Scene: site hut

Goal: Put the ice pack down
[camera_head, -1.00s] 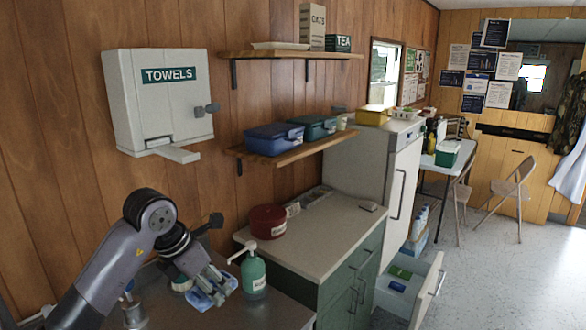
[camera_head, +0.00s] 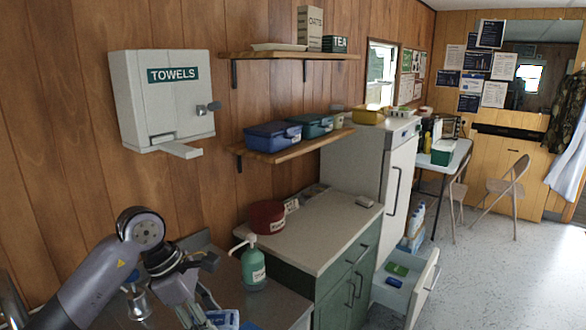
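My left gripper (camera_head: 195,315) is low over the worktop at the bottom edge, pointing down, and its fingertips are cut off or hidden. The blue-and-white ice pack (camera_head: 222,319) is right beside the fingers, at or close to the worktop, partly cut off by the picture's lower edge. I cannot tell whether the fingers still grip it or whether it rests on the surface. My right gripper is not in view.
A green soap pump bottle (camera_head: 254,268) stands just behind the ice pack. A dark red tin (camera_head: 267,216) is on the beige counter (camera_head: 325,232). An open drawer (camera_head: 405,290) holding green and blue items juts out at right. A towel dispenser (camera_head: 165,98) hangs above.

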